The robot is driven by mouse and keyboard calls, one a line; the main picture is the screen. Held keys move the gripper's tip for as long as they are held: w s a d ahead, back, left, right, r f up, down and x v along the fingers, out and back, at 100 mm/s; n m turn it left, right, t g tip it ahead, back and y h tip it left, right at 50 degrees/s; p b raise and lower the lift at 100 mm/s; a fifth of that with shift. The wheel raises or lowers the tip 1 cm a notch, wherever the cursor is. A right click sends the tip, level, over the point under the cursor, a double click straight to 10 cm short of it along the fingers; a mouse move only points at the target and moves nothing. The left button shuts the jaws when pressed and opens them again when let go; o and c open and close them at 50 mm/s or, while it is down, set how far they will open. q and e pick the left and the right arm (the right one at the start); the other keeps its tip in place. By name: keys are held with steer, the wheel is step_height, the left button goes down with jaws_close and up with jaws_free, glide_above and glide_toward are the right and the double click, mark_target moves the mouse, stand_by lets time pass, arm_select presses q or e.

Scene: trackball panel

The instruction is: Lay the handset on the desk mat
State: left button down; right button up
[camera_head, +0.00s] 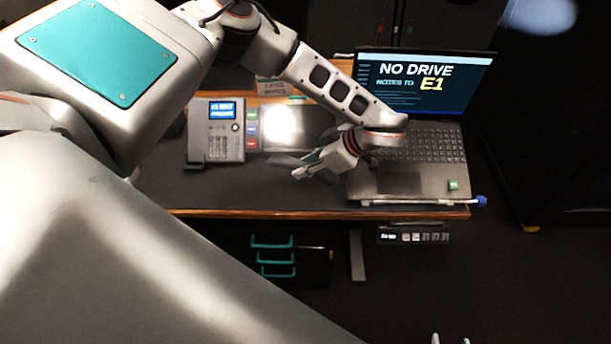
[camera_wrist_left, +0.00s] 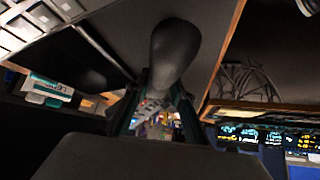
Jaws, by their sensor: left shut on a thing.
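My left gripper (camera_head: 303,172) is shut on the dark grey handset. In the left wrist view the rounded end of the handset (camera_wrist_left: 174,50) rises from between the fingers. In the head view the handset (camera_head: 286,160) is a small dark shape at the fingers, above the desk beside the laptop's left edge; its gap to the surface is hard to judge. The dark desk mat (camera_head: 240,193) covers the desk's front left. Two pale tips, apparently my right gripper (camera_head: 451,339), stand apart at the bottom edge.
The desk phone (camera_head: 222,134) with a lit blue screen stands at the left. A glossy dark panel with a bright glare (camera_head: 283,126) lies right of it. An open laptop (camera_head: 432,150) fills the right side. The mat's front left is clear.

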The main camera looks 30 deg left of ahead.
mark_target(297, 181)
arm_select(q)
step_height(297, 181, down, 4)
steer(key=shift+f, duration=0.15)
stand_by(0.3)
steer(key=c, duration=1.7)
jaws_free()
steer(key=shift+f, duration=0.1)
